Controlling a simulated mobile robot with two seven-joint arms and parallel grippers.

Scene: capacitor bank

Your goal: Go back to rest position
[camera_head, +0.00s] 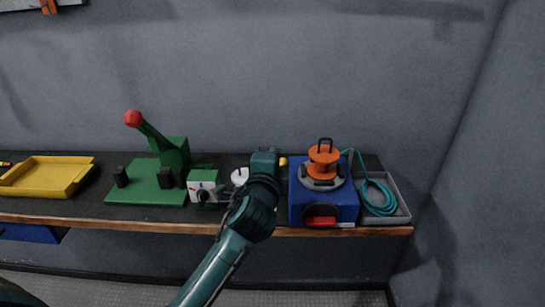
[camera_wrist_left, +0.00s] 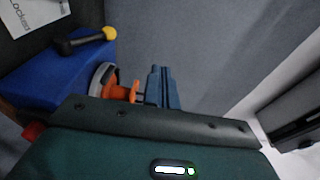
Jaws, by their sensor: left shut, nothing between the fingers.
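My left arm reaches up from the bottom of the head view. Its wrist end (camera_head: 264,165) is over the bench, just left of the blue box (camera_head: 352,204). In the left wrist view my left gripper (camera_wrist_left: 162,72) is shut and empty. Its fingers appear beside the orange spool (camera_wrist_left: 120,92) on the blue box (camera_wrist_left: 50,75); I cannot tell whether they touch. A black lever with a yellow knob (camera_wrist_left: 109,33) also shows there. In the head view the arm hides part of the bench left of the box. My right gripper is not in view.
The bench (camera_head: 95,206) also holds a yellow tray (camera_head: 45,178), a green press with a red-knobbed lever (camera_head: 133,119), a small switch box (camera_head: 202,187) and a grey tray (camera_head: 401,213) with a teal cable (camera_head: 378,205).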

